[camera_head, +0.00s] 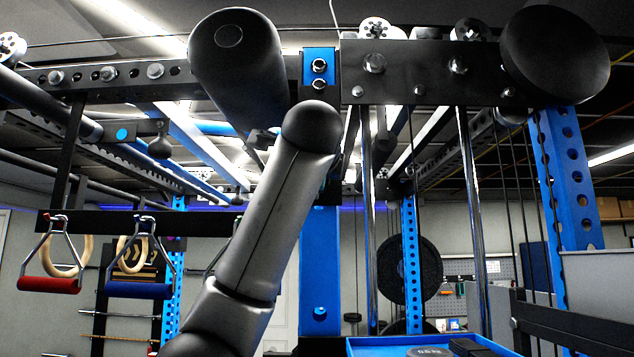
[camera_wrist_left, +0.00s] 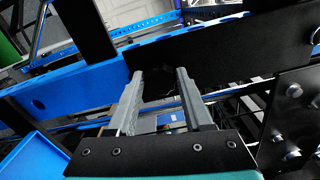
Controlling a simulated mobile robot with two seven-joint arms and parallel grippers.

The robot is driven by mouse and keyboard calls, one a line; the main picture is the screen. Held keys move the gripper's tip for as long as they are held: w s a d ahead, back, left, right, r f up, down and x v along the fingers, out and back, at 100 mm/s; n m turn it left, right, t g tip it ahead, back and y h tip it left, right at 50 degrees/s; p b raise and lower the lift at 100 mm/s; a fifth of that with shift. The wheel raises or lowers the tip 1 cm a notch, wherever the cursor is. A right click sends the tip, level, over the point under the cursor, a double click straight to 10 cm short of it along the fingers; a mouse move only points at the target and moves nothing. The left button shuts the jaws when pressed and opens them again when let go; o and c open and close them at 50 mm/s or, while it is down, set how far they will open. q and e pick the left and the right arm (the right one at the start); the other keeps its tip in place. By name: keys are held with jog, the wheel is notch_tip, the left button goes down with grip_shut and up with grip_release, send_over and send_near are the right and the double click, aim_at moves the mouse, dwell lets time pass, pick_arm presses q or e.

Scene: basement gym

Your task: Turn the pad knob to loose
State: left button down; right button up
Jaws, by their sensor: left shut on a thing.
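My left gripper (camera_wrist_left: 160,88) shows in the left wrist view, its two grey fingers parallel and a gap apart. Its fingertips are closed on a dark thing, seemingly the pad knob (camera_wrist_left: 159,84), which blends into the black beam behind it, so its shape and setting cannot be read. In the head view my left arm rises from the lower left to the middle, and its gripper is hidden there. A thick black roller pad (camera_head: 232,65) hangs just above the arm's dark end, and a second round pad (camera_head: 556,55) is at the upper right. My right gripper is not in view.
A black crossbeam (camera_head: 430,72) and blue upright (camera_head: 320,250) stand close behind my arm. Steel guide rods (camera_head: 472,220) are to the right. Handles with red (camera_head: 48,285) and blue (camera_head: 137,290) grips hang at left. A blue tray (camera_head: 365,346) is at the bottom.

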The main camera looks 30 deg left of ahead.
pick_arm(q)
jog(key=n, duration=0.7)
jog(key=n+b, duration=0.1)
jog(key=n, duration=0.7)
jog(key=f+n, duration=0.1)
jog(key=n, duration=0.6)
jog(key=shift+w+d+n+b, duration=0.25)
jog(key=shift+d+n+b, duration=0.05)
jog(key=shift+n+b, duration=0.1)
dwell(0.3)
jog(key=shift+c, duration=1.5)
grip_release()
jog(key=shift+s+r, duration=0.1)
jog(key=shift+r, duration=0.05)
jog(key=b+v, duration=0.5)
jog(key=v, duration=1)
jog(key=shift+d+b, duration=0.15)
jog(key=shift+b, duration=0.15)
